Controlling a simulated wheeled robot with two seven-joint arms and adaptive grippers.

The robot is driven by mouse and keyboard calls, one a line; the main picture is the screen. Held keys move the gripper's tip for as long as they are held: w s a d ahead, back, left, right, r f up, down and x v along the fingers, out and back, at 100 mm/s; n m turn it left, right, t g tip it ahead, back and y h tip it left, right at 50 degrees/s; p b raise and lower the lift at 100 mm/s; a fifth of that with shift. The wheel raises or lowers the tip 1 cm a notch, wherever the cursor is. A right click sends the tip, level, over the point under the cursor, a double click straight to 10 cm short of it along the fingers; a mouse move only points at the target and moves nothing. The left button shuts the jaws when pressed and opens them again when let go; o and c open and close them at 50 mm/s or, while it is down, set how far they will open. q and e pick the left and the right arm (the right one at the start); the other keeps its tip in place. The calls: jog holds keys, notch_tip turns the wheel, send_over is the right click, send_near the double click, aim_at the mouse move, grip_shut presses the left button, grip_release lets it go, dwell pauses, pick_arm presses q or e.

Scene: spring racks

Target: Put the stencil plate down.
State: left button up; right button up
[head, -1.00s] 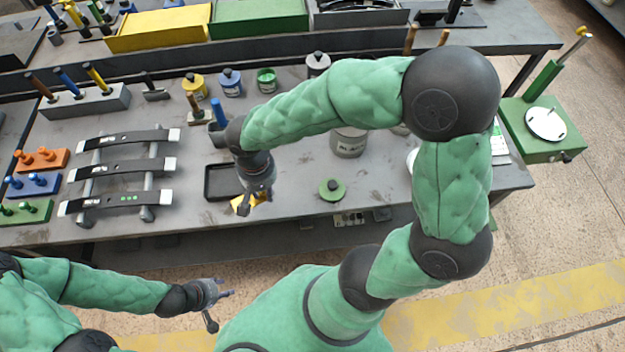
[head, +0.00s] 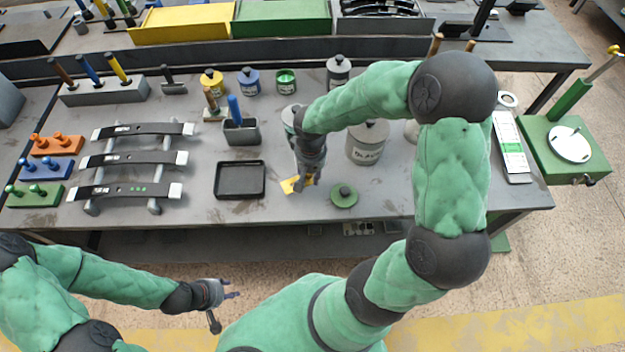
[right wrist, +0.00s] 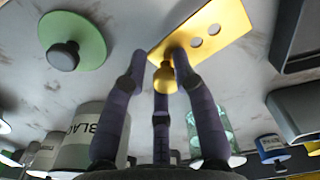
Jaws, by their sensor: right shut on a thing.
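The stencil plate (right wrist: 228,28) is a yellow plate with round holes and a knob, seen in the right wrist view. In the head view a corner of the plate (head: 288,187) shows beside my right gripper (head: 304,188), between the black tray and the green lid. My right gripper (right wrist: 162,68) is shut on the plate's knob. The plate is low over the bench or on it; I cannot tell whether it touches. My left gripper (head: 230,293) is open and empty, in front of the bench.
The black tray (head: 219,192) is left of the plate and a green knobbed lid (head: 344,195) is right. Large tins (head: 366,146) stand behind. A rack with dark leaf springs (head: 130,161) is at left. Bare bench (head: 262,212) lies along the front edge.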

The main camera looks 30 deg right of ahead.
aim_at(312, 180)
jog(key=f, duration=0.2)
jog(key=f+b, duration=0.1)
jog(key=f, duration=0.1)
jog(key=shift+w+d, duration=0.1)
jog(key=shift+d, duration=0.3)
jog(key=shift+f, duration=0.15)
jog(key=o, duration=1)
jog(key=shift+r, duration=0.35)
notch_tip(312, 180, up, 12)
jog(key=p, duration=0.3)
jog(key=shift+f, duration=0.15)
